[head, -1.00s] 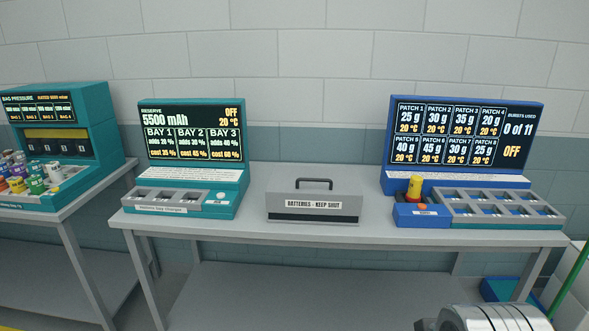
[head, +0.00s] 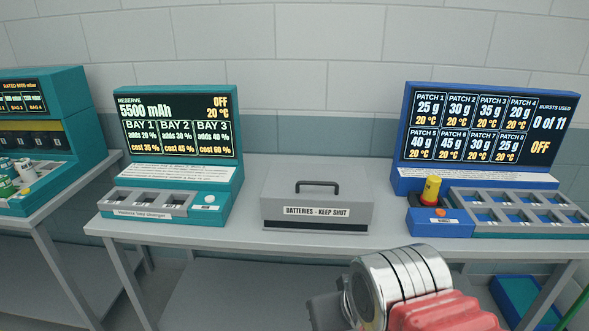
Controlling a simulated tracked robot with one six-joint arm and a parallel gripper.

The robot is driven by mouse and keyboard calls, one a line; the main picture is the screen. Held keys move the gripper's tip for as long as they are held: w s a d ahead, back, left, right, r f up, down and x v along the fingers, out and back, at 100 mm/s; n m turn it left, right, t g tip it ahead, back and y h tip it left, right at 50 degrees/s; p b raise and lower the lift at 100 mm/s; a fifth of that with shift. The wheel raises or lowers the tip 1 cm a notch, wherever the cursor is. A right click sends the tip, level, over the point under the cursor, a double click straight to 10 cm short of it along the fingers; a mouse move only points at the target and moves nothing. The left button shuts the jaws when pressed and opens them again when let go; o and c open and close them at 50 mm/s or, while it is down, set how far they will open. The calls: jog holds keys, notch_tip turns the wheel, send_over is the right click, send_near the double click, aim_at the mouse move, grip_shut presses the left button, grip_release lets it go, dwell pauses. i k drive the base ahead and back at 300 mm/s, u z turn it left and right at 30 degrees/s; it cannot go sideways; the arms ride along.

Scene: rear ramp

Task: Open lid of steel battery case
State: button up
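The steel battery case (head: 270,210) is a grey box labelled "BATTERIES - KEEP SHUT". It stands in the middle of the table, between the teal charger and the blue patch station. Its lid is shut, with a dark arched handle (head: 317,184) on top. A dark band runs along the bottom of its front. Part of my arm (head: 395,280), with silver rings and a red section, shows at the bottom right, in front of the table. My gripper's fingers cannot be made out, so whether it is open or shut is not shown.
A teal charger (head: 215,172) with three bays stands left of the case. A blue patch station (head: 410,180) with a yellow-topped red knob (head: 431,190) stands right. Bare table top (head: 250,240) shows around the case. Another table with a teal unit (head: 80,125) is farther left.

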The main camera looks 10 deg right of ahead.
aim_at(312, 193)
jog(key=u, duration=0.3)
jog(key=i, duration=0.95)
jog(key=u, duration=0.25)
